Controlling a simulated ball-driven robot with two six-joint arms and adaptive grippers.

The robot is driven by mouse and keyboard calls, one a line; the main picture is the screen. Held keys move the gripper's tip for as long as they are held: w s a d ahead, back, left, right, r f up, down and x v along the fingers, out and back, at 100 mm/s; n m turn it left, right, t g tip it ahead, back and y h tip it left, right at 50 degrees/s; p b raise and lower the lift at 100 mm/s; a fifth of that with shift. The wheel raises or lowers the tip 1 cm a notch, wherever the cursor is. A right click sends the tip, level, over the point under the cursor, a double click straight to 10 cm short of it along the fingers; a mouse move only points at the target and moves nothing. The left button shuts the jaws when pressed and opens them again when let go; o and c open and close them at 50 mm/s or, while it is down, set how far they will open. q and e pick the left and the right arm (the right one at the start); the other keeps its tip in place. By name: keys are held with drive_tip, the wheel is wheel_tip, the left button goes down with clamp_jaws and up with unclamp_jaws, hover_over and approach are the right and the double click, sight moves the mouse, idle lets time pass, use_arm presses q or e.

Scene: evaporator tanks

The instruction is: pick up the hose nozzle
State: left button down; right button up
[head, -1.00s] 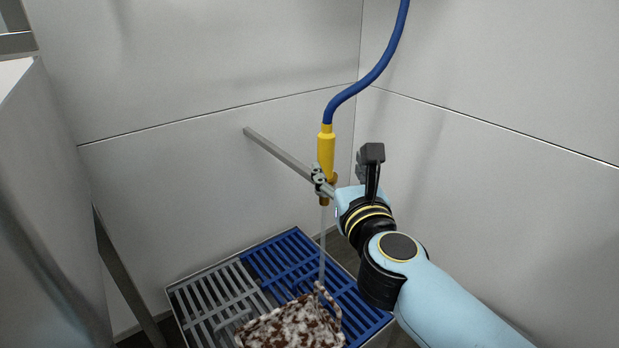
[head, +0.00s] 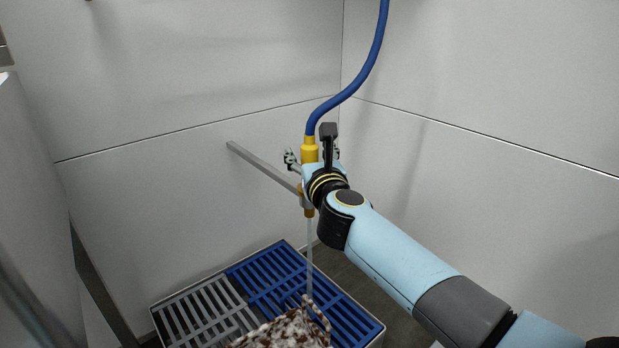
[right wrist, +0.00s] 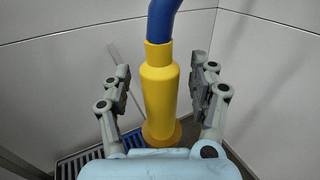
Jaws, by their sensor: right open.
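The yellow hose nozzle (head: 309,150) hangs upright at the end of a blue hose (head: 372,58), at the tip of a grey metal bar (head: 262,167). A thin clear stream runs down from its brass-coloured lower end. My right gripper (head: 312,157) is at the nozzle, open. In the right wrist view, the nozzle (right wrist: 159,92) stands between the two spread fingers of the gripper (right wrist: 160,88), with a gap on each side. In the head view my wrist hides part of the nozzle. My left gripper is not in view.
Below is a basin with a grey grate (head: 200,312) and a blue grate (head: 275,275). A brown-and-white mottled item (head: 285,332) lies on it under the stream. Pale wall panels (head: 480,110) meet in a corner behind the nozzle. Space right of the nozzle is clear.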

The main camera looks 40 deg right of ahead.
drive_tip(key=shift+c, duration=0.3)
clamp_jaws()
